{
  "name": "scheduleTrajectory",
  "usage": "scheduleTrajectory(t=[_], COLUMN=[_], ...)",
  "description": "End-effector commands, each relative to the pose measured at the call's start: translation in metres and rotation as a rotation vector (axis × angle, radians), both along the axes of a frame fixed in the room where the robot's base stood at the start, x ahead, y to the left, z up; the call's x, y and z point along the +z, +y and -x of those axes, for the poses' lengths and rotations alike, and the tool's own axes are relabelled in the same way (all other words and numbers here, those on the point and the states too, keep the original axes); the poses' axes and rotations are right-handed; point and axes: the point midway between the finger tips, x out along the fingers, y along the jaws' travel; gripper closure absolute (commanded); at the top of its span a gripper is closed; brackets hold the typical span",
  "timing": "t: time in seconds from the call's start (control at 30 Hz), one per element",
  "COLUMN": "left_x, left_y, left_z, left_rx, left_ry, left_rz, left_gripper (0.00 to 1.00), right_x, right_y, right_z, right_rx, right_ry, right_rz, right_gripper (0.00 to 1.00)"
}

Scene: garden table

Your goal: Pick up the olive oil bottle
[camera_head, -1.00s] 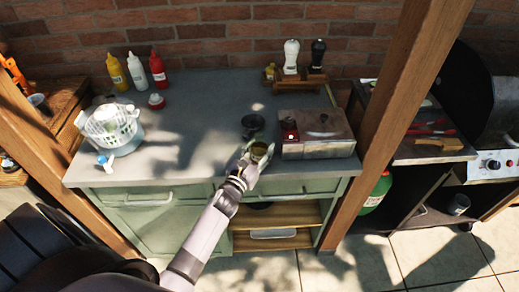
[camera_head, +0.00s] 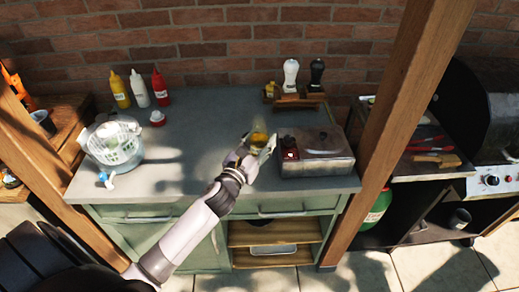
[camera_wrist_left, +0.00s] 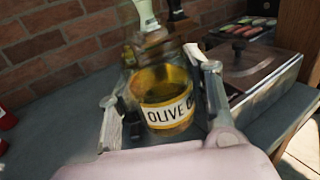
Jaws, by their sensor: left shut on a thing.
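The olive oil bottle (camera_wrist_left: 168,98) is yellow with a white label reading "OLIVE O". It sits between the two fingers of my left gripper (camera_wrist_left: 162,112) in the left wrist view. My left gripper (camera_head: 258,148) is shut on the bottle, over the grey counter (camera_head: 200,130). In the head view the bottle (camera_head: 258,137) shows as a yellow patch at the fingertips, partly hidden by them. I cannot tell how far above the counter it is. My right gripper is not in view.
A metal box with a lid (camera_head: 320,155) stands just right of my left gripper. A wooden rack (camera_head: 295,98) with white and black mills stands behind. Several sauce bottles (camera_head: 140,88) and a salad spinner (camera_head: 112,143) are at the left. The counter's middle is clear.

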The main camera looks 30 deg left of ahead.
Motion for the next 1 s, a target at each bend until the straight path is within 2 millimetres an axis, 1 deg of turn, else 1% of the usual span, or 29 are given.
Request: scheduleTrajectory(t=[0.03,0.2,0.5,0.7,1.0], left_x=[0.01,0.031,0.062,0.074,0.084], left_y=[0.0,0.0,0.0,0.0,0.001], left_z=[-0.001,0.0,0.0,-0.001,0.0], left_rx=[-0.002,-0.002,-0.001,-0.001,0.001], left_ry=[-0.006,-0.004,-0.005,-0.004,-0.003], left_rz=[-0.003,-0.003,-0.002,-0.001,-0.001], left_gripper=[0.91,0.91,0.91,0.91,0.91], right_x=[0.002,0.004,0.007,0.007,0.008], right_y=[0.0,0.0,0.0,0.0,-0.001], right_z=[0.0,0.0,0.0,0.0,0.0], right_rx=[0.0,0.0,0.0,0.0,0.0], right_ry=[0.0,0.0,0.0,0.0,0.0], right_rz=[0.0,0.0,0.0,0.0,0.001], right_gripper=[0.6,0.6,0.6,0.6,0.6])
